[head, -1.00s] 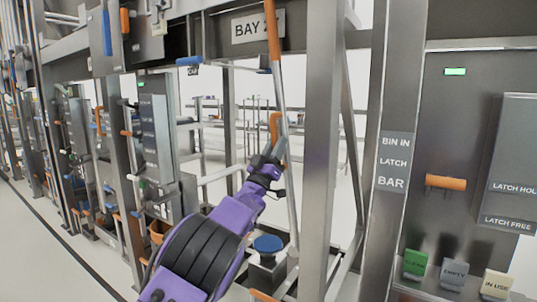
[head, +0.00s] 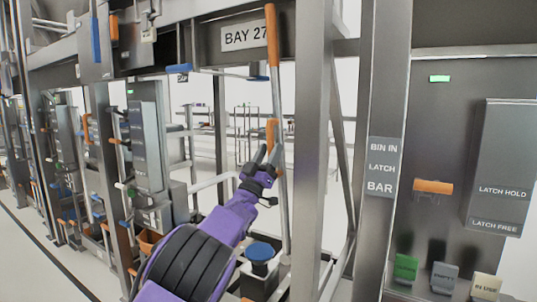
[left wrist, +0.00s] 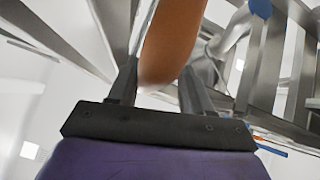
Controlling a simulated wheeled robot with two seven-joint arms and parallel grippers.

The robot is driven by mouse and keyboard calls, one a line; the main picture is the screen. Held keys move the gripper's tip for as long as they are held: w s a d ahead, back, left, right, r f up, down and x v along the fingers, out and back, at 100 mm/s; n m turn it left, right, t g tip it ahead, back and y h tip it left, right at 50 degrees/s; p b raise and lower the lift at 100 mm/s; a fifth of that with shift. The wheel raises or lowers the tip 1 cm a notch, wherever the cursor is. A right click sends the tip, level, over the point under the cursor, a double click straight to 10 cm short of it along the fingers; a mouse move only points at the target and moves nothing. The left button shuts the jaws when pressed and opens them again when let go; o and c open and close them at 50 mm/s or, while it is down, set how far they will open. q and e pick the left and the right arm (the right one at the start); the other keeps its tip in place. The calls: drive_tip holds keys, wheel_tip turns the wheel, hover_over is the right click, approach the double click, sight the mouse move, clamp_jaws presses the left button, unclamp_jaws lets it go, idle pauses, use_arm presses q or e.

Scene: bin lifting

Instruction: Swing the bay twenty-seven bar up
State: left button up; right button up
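Under the BAY 27 sign (head: 246,36), a long silver bar (head: 277,100) with an orange upper grip (head: 271,35) stands nearly upright. A shorter orange handle (head: 271,132) shows lower, beside the bar. My left gripper (head: 268,156) is just below this handle, its two fingers apart. In the left wrist view, an orange grip (left wrist: 172,40) reaches down between the spread fingers (left wrist: 158,90); I see no clear clamping on it. Where the lower handle joins is partly hidden by the gripper. My right gripper is not in view.
A steel post (head: 312,160) stands close right of the bar. A blue-capped post (head: 260,252) stands below. More bays line the left.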

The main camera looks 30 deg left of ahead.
use_arm(q)
drive_tip(key=b+v, duration=0.3)
drive_tip(key=v, duration=0.7)
drive_tip(key=shift+f, duration=0.25)
drive_tip(key=shift+s, duration=0.15)
